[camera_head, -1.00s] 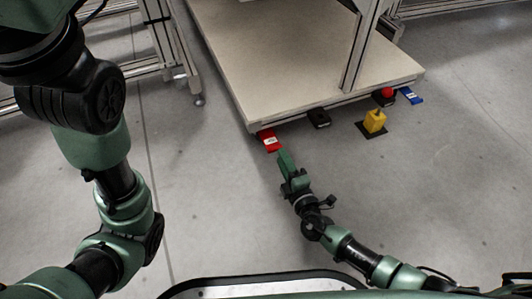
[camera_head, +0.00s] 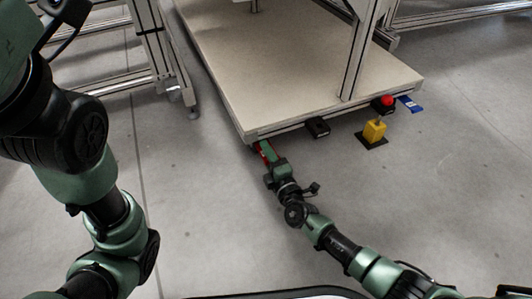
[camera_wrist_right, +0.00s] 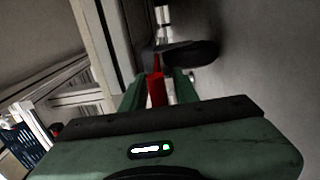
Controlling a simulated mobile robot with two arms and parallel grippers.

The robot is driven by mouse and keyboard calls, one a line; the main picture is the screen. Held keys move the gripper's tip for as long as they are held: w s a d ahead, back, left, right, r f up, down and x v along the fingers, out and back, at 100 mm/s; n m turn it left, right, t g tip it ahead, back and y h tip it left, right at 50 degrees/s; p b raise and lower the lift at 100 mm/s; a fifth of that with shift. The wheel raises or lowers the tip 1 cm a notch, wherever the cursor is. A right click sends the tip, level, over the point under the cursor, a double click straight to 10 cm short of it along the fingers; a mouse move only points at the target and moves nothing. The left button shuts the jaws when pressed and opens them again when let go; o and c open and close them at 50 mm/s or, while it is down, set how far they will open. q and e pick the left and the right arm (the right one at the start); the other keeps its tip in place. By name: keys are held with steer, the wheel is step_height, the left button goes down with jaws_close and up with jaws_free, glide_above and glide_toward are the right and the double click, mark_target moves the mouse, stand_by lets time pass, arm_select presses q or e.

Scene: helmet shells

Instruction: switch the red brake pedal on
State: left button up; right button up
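The red brake pedal (camera_head: 264,153) is at the near left corner of the low platform's front edge, mostly covered by my right gripper (camera_head: 261,147). In the right wrist view the red pedal (camera_wrist_right: 156,90) shows between the two green fingers of my right gripper (camera_wrist_right: 158,90). The fingers stand apart with a gap beside the red part, so the gripper looks open around it. Whether a finger touches the pedal I cannot tell. My left arm is at the left of the head view, but its gripper is out of the picture.
The beige platform (camera_head: 290,75) has a black pedal (camera_head: 317,127), a red button (camera_head: 388,101) and a blue pedal (camera_head: 410,104) along its front edge. A yellow block on a black base (camera_head: 374,132) stands on the floor. Open grey floor lies in front.

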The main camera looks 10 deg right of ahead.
jaws_close()
steer(key=shift+f, duration=0.1)
stand_by(1.2)
